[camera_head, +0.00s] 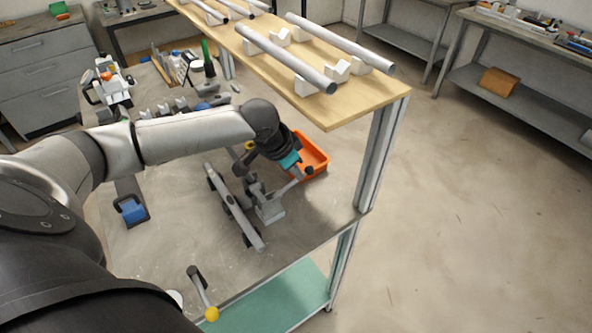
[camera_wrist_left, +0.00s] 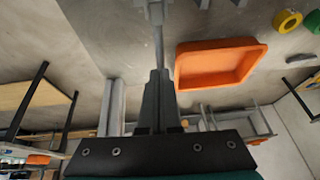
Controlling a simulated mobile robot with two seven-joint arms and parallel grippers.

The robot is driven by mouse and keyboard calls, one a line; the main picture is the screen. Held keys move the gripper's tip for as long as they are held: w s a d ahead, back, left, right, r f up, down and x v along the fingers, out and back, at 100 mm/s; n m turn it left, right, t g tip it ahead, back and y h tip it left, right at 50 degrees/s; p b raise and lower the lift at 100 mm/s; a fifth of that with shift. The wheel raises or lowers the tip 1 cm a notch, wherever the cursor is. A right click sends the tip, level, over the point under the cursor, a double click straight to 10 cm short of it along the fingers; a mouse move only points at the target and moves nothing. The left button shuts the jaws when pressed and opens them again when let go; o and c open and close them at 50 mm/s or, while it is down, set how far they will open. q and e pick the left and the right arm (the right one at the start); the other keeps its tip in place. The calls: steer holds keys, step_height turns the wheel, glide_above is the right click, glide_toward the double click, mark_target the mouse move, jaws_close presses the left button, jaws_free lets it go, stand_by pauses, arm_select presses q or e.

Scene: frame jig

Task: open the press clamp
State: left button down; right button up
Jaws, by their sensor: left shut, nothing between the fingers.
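A grey upright mechanism, which looks like the press clamp (camera_head: 268,207), stands on the bench beside a long grey rail (camera_head: 232,207). A thin bar with a dark knob (camera_head: 308,171) shows above it, close to my left gripper (camera_head: 297,172). In the left wrist view, my left gripper (camera_wrist_left: 158,74) is shut and empty. A thin grey rod (camera_wrist_left: 158,45) runs from just beyond its fingertips toward a grey part (camera_wrist_left: 155,11) at the top edge. I cannot tell whether the fingertips touch the rod. My right gripper is not in view.
An orange tray (camera_head: 314,158) lies just beyond my left gripper and also shows in the wrist view (camera_wrist_left: 218,80). A wooden shelf (camera_head: 340,108) with pipes overhangs the bench's far right.

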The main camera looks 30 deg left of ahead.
arm_select(q)
steer(key=shift+w+f+p, duration=0.2)
steer(key=shift+f+p, duration=0.2)
steer(key=shift+p, duration=0.2)
steer(key=shift+s+d+f, duration=0.1)
steer(key=shift+s+f, duration=0.05)
steer(key=shift+f, duration=0.1)
steer(key=shift+s, duration=0.1)
steer(key=p+v, duration=0.2)
steer(key=v, duration=1.3)
steer(key=shift+r, duration=0.35)
